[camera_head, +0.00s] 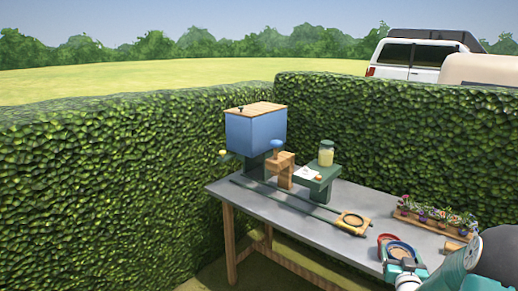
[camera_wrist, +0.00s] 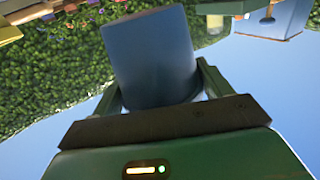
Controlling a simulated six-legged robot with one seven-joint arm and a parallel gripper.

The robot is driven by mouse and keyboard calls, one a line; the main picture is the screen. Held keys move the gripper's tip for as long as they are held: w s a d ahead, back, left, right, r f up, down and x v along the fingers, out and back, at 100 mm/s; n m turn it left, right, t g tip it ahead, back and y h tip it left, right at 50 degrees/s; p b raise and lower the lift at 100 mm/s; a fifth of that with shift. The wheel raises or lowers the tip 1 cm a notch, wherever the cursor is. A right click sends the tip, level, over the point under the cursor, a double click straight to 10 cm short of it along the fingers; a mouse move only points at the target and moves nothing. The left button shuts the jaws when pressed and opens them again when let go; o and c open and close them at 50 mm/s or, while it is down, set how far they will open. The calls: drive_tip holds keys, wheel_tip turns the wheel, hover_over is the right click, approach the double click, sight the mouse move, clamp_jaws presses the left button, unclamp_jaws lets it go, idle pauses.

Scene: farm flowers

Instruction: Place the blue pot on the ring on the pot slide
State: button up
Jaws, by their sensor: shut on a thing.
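My gripper (camera_wrist: 160,88) is shut on a plain blue pot (camera_wrist: 150,50), with one finger on each side of it in the wrist view. In the head view my gripper (camera_head: 404,268) is at the lower right, at the table's right part, and the pot's round blue rim (camera_head: 401,244) shows beside its fingers. The pot slide (camera_head: 290,202) has two long dark rails running along the grey table. Its yellowish carriage carries a dark ring (camera_head: 352,219) at the near right end. The ring looks empty. The held pot is to the right of the ring and apart from it.
A red-rimmed round thing (camera_head: 384,239) is just left of the held pot. A wooden tray of flowers (camera_head: 436,216) lies behind. A blue bin (camera_head: 255,130), a wooden stand (camera_head: 285,170) and a jar on a green stand (camera_head: 326,155) are at the far end. Hedges enclose the grey table (camera_head: 262,221).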

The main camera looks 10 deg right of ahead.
drive_tip(key=w+a+f+n+t+y, duration=0.15)
drive_tip(key=a+f, duration=0.35)
drive_tip(key=a, duration=0.7)
drive_tip(key=w+a+f+n+y, duration=0.2)
drive_tip(key=w+a+f+y, duration=0.15)
drive_tip(key=a, duration=0.85)
drive_tip(key=w+a+f+n+y, duration=0.15)
drive_tip(key=a+f, duration=0.35)
drive_tip(key=a, duration=0.7)
drive_tip(key=s+f, duration=0.4)
drive_tip(key=f, duration=0.1)
drive_tip(key=shift+s+a+f+y, duration=0.15)
drive_tip(key=shift+s+f+y, duration=0.05)
drive_tip(key=shift+s+y, duration=0.25)
drive_tip(key=shift+w, duration=0.1)
